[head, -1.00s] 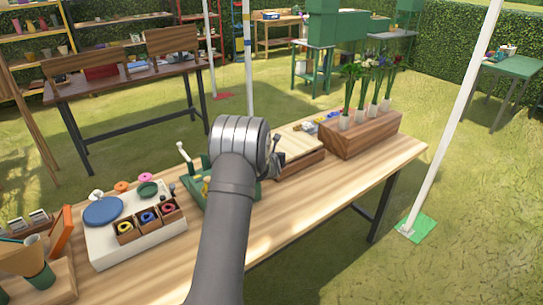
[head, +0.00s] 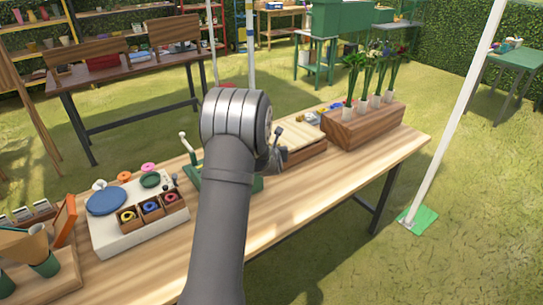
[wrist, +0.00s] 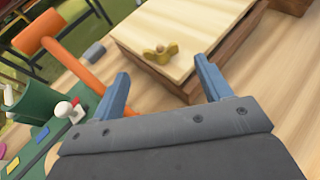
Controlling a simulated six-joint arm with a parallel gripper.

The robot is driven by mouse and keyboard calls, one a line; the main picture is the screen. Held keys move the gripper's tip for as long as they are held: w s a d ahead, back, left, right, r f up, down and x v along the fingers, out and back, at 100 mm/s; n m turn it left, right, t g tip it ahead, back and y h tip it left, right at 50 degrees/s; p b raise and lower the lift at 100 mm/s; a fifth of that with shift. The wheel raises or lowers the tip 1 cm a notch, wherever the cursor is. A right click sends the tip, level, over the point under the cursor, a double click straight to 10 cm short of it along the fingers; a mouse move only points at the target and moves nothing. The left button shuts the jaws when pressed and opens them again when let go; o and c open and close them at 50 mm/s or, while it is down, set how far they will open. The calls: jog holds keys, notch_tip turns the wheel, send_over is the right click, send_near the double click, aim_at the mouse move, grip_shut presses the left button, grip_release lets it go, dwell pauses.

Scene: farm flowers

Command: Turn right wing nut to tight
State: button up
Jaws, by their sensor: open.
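A brass-yellow wing nut (wrist: 161,53) stands on the pale wooden board (wrist: 187,35) in the wrist view, near the board's front-left corner. Only one wing nut is visible there. My gripper (wrist: 160,70) is open and empty, with its two blue fingers apart. The nut appears beyond and between the fingertips, with no visible contact. In the head view, my gripper (head: 279,148) shows partly behind my arm, beside the board (head: 296,138). The wing nut cannot be made out in the head view.
An orange mallet-like tool (wrist: 76,67) and a green base (wrist: 50,135) with a white-knobbed lever lie left in the wrist view. A wooden flower box (head: 365,125) stands right of the board. The bench front (head: 320,180) is clear.

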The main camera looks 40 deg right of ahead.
jog(key=v, duration=1)
jog(key=shift+s+a+r, duration=0.15)
jog(key=shift+s+r, duration=0.05)
jog(key=shift+s, duration=0.15)
jog(key=shift+c, duration=0.2)
